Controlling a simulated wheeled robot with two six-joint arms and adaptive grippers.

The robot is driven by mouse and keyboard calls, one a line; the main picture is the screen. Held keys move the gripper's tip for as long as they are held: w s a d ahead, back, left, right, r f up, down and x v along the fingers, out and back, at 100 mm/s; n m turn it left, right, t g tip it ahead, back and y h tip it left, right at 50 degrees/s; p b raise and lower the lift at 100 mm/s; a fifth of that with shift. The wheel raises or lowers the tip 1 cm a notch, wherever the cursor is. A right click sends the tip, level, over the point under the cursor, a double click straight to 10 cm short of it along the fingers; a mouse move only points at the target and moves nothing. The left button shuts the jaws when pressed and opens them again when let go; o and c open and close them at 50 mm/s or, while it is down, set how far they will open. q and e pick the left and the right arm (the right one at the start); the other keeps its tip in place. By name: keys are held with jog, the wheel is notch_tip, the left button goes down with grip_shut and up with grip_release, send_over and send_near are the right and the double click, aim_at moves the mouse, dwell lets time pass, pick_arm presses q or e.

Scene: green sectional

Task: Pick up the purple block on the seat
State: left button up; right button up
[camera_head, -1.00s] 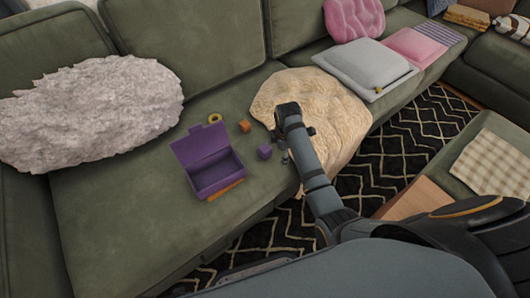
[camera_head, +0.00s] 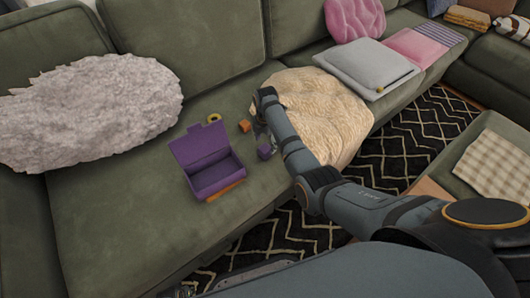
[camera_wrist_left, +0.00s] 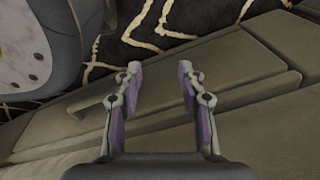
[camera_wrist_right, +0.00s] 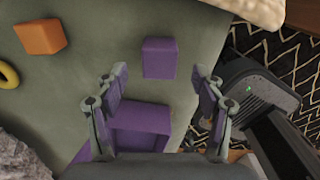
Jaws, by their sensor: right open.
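The purple block (camera_head: 264,152) sits on the green sofa seat, to the right of the open purple box. In the right wrist view the purple block (camera_wrist_right: 159,58) lies ahead of and between the fingertips, with nothing gripping it. My right gripper (camera_wrist_right: 160,82) is open and empty; in the head view its fingers (camera_head: 262,138) hang over the seat beside the block, partly hidden by the wrist. My left gripper (camera_wrist_left: 159,78) is open and empty in the left wrist view, with the sofa's lower front and patterned rug beyond it.
The purple box (camera_head: 215,180) stands open with its lid up. An orange block (camera_head: 245,126) and a yellow ring (camera_head: 214,118) lie behind it. A fluffy pillow (camera_head: 90,110) lies at the left.

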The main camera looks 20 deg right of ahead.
aim_at(265, 148)
notch_tip(265, 148, down, 5)
jog(key=shift+a+r+b, duration=0.1)
jog(key=shift+r+b, duration=0.1)
jog(key=shift+b, duration=0.65)
jog(key=shift+f, duration=0.1)
jog(key=c, duration=1.2)
pick_arm(q)
jog(key=s+p, duration=0.2)
jog(key=p, duration=0.1)
jog(key=shift+s+a+f+p, duration=0.1)
jog(key=shift+s+f+p, duration=0.15)
jog(key=shift+p, duration=0.05)
pick_arm(e)
notch_tip(265, 148, up, 10)
jog(key=shift+r, duration=0.1)
jog(key=shift+c, duration=0.2)
